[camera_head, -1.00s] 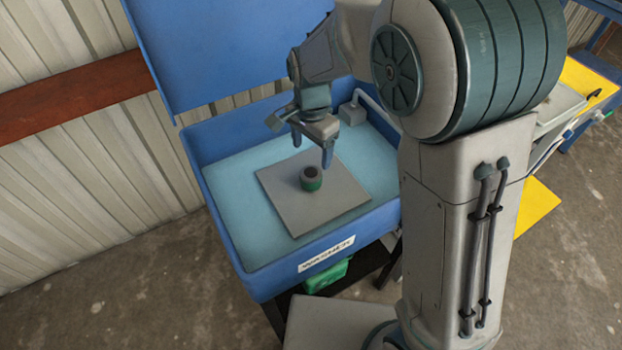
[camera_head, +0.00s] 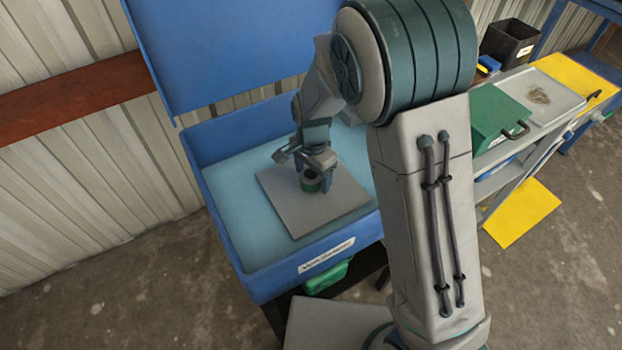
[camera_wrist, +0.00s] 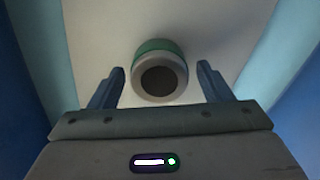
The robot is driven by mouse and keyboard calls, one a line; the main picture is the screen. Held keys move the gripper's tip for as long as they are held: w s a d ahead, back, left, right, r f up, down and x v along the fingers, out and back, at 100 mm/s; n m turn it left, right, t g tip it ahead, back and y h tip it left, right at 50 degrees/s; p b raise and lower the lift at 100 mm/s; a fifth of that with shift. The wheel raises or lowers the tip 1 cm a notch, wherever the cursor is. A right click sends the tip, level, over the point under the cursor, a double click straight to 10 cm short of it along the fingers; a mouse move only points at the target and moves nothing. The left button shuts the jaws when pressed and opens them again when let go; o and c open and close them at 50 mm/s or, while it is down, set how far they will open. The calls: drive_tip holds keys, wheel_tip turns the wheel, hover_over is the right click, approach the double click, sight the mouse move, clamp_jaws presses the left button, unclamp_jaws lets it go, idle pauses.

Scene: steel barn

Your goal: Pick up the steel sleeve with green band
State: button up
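The steel sleeve with green band (camera_head: 309,184) stands upright on a grey square plate (camera_head: 296,218) inside the blue wash basin (camera_head: 222,232). In the wrist view the sleeve (camera_wrist: 159,72) shows its dark round opening and green band. My gripper (camera_head: 313,182) is over the plate, down at the sleeve, and partly covers it in the head view. In the wrist view my gripper (camera_wrist: 162,84) is open, with one finger to each side of the sleeve. Gaps show between both fingers and the sleeve there. Whether the fingertips reach past it in depth is hard to tell.
The basin's blue walls and raised lid (camera_head: 225,50) surround the plate. The plate holds nothing else that I see. At the right, a bench bears a green box (camera_head: 498,117), a black bin (camera_head: 508,42) and a yellow mat (camera_head: 575,78).

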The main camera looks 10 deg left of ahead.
drive_tip(key=c, duration=1.2)
drive_tip(key=shift+r, duration=0.15)
